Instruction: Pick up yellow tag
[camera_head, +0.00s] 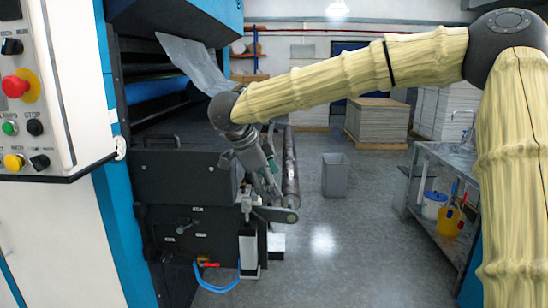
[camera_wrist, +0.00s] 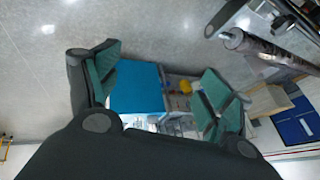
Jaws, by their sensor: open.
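I cannot make out a clear yellow tag in either view. My gripper (camera_head: 263,172) hangs in front of the dark machine at the left of the head view, and looks empty. In the wrist view my gripper (camera_wrist: 158,88) has its two green-padded fingers spread wide apart, with nothing held between them. A blue panel and a small yellow item (camera_wrist: 186,87) show beyond the fingers, too small to identify.
The machine (camera_head: 185,178) and its control panel (camera_head: 45,95) fill the left. A grey bin (camera_head: 335,175) stands on the open floor. A metal bench (camera_head: 440,152) at right has a white bucket (camera_head: 433,204) and a yellow container (camera_head: 447,220) below. A stacked pallet (camera_head: 377,120) is behind.

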